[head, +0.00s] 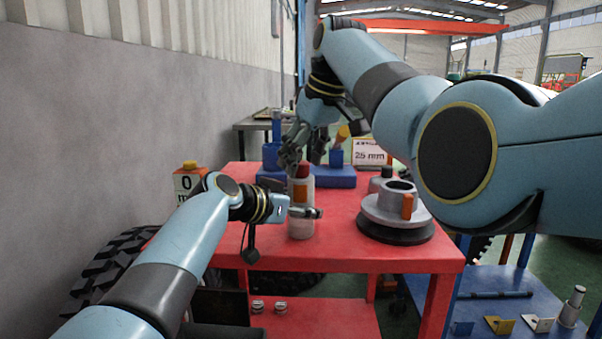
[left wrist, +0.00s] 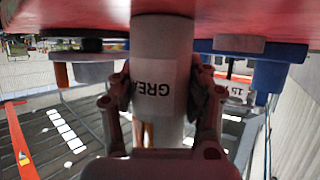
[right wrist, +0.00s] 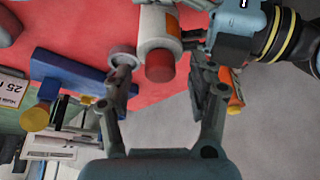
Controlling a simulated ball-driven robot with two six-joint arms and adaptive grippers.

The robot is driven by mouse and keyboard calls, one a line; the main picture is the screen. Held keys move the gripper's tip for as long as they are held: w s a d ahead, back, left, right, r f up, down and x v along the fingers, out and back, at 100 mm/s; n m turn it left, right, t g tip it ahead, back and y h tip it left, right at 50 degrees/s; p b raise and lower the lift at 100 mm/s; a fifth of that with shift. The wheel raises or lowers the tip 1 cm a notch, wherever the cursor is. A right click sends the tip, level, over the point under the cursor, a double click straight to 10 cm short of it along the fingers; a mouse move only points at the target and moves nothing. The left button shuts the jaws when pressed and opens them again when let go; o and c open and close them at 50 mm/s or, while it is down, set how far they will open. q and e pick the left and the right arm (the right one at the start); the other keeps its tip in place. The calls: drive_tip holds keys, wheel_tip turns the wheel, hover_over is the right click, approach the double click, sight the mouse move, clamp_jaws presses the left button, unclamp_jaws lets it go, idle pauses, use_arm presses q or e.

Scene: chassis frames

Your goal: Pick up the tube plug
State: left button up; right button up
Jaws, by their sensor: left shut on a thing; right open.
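The white tube (head: 301,226) stands upright on the red table, with an orange patch and GREA lettering in the left wrist view (left wrist: 160,88). Its red plug (head: 302,170) sits on top and shows as a red disc in the right wrist view (right wrist: 160,67). My left gripper (head: 303,212) is shut on the tube's side. My right gripper (head: 292,156) is open above the tube. In the right wrist view its fingertips (right wrist: 163,84) lie on either side of the plug, with visible gaps. The right fingers partly cover the area behind the plug in the head view.
Behind the tube is a blue stand (head: 335,177) with a yellow-topped tool (head: 341,135) and a 25 mm sign (head: 369,152). A grey flanged hub (head: 396,205) is on the right of the red table (head: 345,255). A yellow-topped box (head: 189,180) stands left.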

sight(302, 162)
drive_tip(key=shift+w+a+f, duration=0.15)
drive_tip(key=shift+w+f, duration=0.05)
drive_tip(key=shift+f, duration=0.3)
drive_tip(key=c, duration=1)
wheel_tip(302, 162, up, 10)
drive_tip(key=shift+r, duration=0.1)
use_arm(q)
drive_tip(key=o, duration=1.4)
